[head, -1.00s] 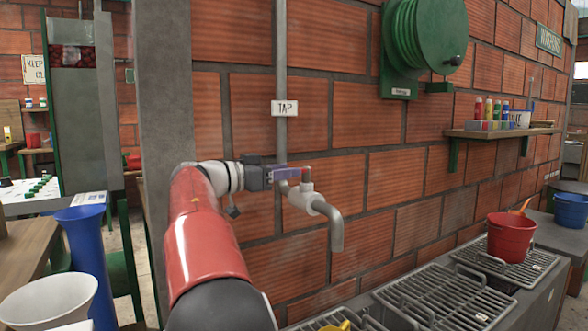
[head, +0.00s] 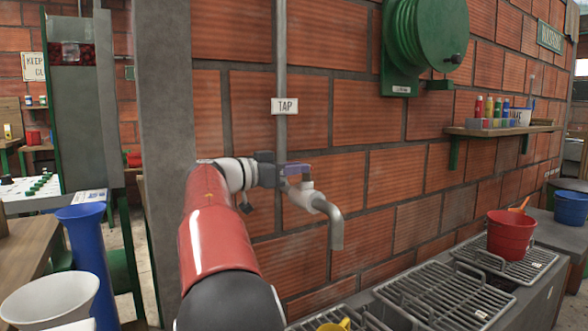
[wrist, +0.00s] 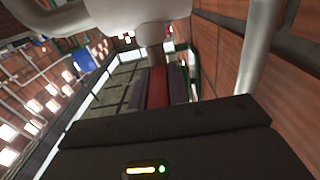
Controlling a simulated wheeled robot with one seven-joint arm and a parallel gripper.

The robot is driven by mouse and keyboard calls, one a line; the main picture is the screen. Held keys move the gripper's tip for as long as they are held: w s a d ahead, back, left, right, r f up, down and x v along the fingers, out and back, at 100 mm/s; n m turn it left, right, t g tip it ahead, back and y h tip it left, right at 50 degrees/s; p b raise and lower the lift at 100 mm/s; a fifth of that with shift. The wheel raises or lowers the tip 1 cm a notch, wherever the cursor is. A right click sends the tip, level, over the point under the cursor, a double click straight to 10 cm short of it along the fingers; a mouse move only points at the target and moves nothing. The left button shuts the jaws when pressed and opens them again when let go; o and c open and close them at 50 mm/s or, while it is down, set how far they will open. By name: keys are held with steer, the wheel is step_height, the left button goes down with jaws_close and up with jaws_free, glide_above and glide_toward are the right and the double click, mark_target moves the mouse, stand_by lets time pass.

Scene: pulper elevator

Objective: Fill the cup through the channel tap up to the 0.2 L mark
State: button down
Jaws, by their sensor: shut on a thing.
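The tap (head: 328,212) is a grey pipe spout with a white valve body on the brick wall, below a "TAP" sign (head: 284,106). My gripper (head: 297,169) is at the top of the valve. In the wrist view its purple fingers (wrist: 159,88) are shut on the red tap handle (wrist: 157,90). In the head view the fingers mostly hide the handle. No water stream shows below the spout. A yellow thing (head: 335,325), possibly the cup, is cut off by the bottom edge below the spout; its level and mark are not visible.
Wire racks (head: 432,296) top the counter along the wall. A red bucket (head: 510,235) and a blue bucket (head: 571,208) stand at the right. A green hose reel (head: 428,38) and a shelf (head: 500,130) are on the wall.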

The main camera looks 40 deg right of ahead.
steer(key=shift+f+b, duration=0.1)
steer(key=shift+b, duration=0.2)
steer(key=shift+f+t+b, duration=0.15)
steer(key=shift+t+b, duration=0.15)
steer(key=shift+b, duration=0.35)
steer(key=b, duration=0.1)
steer(key=n+t+b, duration=0.1)
steer(key=b, duration=0.1)
steer(key=shift+s+f+t, duration=0.15)
steer(key=shift+s+t, duration=0.1)
steer(key=shift+t, duration=0.05)
steer(key=n+t+b, duration=0.1)
steer(key=b, duration=0.2)
steer(key=shift+s+t, duration=0.15)
steer(key=shift+t, duration=0.15)
steer(key=shift+s+r+n+t+y+b, duration=0.1)
steer(key=shift+r+n+t+y+b, duration=0.3)
steer(key=shift+n+t+b, duration=0.45)
steer(key=c, duration=1.3)
jaws_free()
steer(key=shift+d, duration=0.1)
